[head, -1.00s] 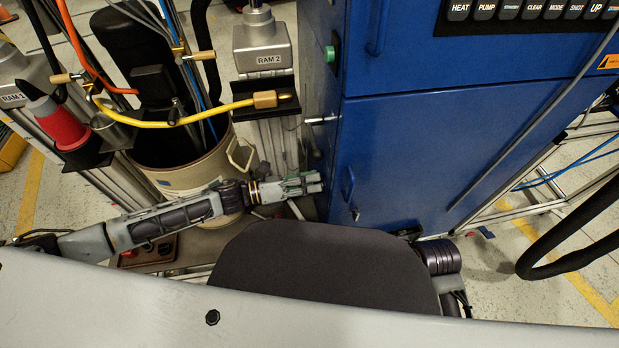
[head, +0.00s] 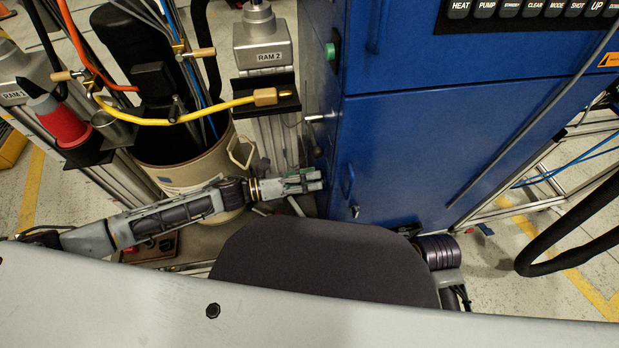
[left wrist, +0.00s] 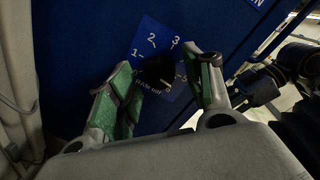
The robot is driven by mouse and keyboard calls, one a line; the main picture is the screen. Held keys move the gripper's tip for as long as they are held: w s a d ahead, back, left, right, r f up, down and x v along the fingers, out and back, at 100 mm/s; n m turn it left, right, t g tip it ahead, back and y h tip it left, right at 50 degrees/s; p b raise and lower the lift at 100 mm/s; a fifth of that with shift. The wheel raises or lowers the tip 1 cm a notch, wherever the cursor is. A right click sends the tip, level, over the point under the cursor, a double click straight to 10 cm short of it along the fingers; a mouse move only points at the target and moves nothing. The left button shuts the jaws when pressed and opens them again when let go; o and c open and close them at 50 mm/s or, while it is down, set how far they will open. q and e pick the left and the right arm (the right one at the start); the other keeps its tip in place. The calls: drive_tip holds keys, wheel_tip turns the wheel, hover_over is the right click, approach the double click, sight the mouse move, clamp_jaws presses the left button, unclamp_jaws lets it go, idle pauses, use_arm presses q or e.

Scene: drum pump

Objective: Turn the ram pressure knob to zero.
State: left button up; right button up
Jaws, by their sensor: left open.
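The ram pressure knob (left wrist: 157,71) is a dark knob on a blue dial plate (left wrist: 148,42) with white numbers, seen in the left wrist view. The numbers 1, 2 and 3 can be read; the pointer's setting is too dark to tell. My left gripper (left wrist: 162,88) is open, its green-padded fingers on either side of the knob in that picture. I cannot tell whether they touch it. In the head view my left gripper (head: 318,181) is by the lower left side of the blue cabinet (head: 430,140), and the knob is hidden there. My right gripper is not in view.
The drum (head: 190,175) and the RAM 2 post (head: 263,45) stand left of the cabinet, close to my left arm. Hoses, including a yellow one (head: 205,113), hang above. A thick black hose (head: 570,255) loops at the right.

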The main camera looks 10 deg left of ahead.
use_arm(q)
drive_tip(key=shift+a, duration=0.15)
drive_tip(key=v, duration=1.1)
drive_tip(key=shift+a, duration=0.3)
idle(0.4)
drive_tip(key=shift+s, duration=0.15)
drive_tip(key=shift+s, duration=0.1)
